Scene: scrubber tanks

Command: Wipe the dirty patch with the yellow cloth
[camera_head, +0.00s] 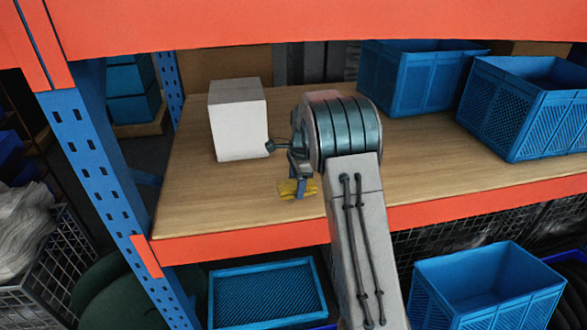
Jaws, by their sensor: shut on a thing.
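The yellow cloth (286,190) is on or just above the wooden shelf board (200,200), near its front edge. My gripper (299,188) points down at the cloth and is shut on it. My arm comes up from the front and covers part of the board to the right of the cloth. I cannot make out the dirty patch; it may be hidden under the cloth or behind my arm.
A white box (238,120) stands on the board behind and left of my gripper. Blue crates (425,80) and (530,110) stand at the right. An orange beam (320,22) runs overhead, and a blue post (95,150) stands at the left. The board's left front is clear.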

